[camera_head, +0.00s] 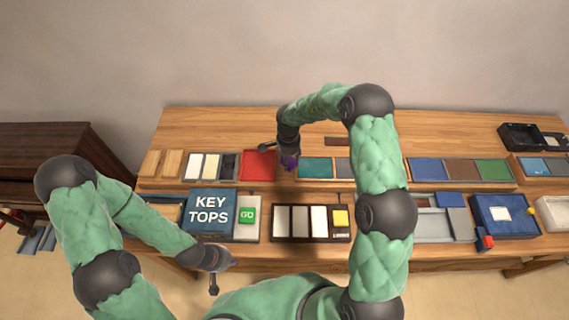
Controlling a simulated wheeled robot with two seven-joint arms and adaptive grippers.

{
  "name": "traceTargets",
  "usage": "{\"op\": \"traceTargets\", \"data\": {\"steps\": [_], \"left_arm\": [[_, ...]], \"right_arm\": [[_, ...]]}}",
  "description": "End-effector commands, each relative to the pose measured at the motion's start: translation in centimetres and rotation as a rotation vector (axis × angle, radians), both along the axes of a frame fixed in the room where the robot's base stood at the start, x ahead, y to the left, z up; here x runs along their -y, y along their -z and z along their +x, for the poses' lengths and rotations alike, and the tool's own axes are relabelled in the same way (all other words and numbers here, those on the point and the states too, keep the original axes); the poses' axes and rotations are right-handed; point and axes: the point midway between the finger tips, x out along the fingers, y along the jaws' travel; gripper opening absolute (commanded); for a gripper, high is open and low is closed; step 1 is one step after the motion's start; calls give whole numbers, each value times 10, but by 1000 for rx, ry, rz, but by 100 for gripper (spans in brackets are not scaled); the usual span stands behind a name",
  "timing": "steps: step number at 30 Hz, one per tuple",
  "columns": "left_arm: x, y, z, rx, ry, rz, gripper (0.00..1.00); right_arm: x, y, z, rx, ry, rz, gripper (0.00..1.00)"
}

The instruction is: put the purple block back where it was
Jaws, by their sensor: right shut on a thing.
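The purple block (290,163) is mostly hidden under my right gripper (287,158). Only a small purple patch shows, between a red pad (260,165) and a teal pad (315,168) in the back row of the table. My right gripper is shut on the purple block. Whether the block touches the surface below cannot be told. My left gripper (226,264) hangs low in front of the table's near edge, away from the block. Its fingers are too small and dark to tell open from shut.
A KEY TOPS box (209,212), a green GO button (247,215) and a dark tray of grey and white strips (276,235) stand in front. A blue box (506,212) is at right. A brown piano (45,150) stands left.

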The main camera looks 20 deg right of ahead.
Motion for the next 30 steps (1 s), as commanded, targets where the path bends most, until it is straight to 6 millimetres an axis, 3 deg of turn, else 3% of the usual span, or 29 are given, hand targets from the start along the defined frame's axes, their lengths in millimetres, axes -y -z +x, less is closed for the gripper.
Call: {"op": "traceTargets", "data": {"steps": [6,13,19,30], "left_arm": [[0,3,0,0,0,0,0],[0,4,0,0,0,0,0],[0,7,0,0,0,0,0],[0,6,0,0,0,0,0]], "right_arm": [[-5,21,19,2,1,0,19],[-7,31,26,2,0,0,19],[-7,58,25,1,0,0,19],[-7,62,26,1,0,0,19]]}}
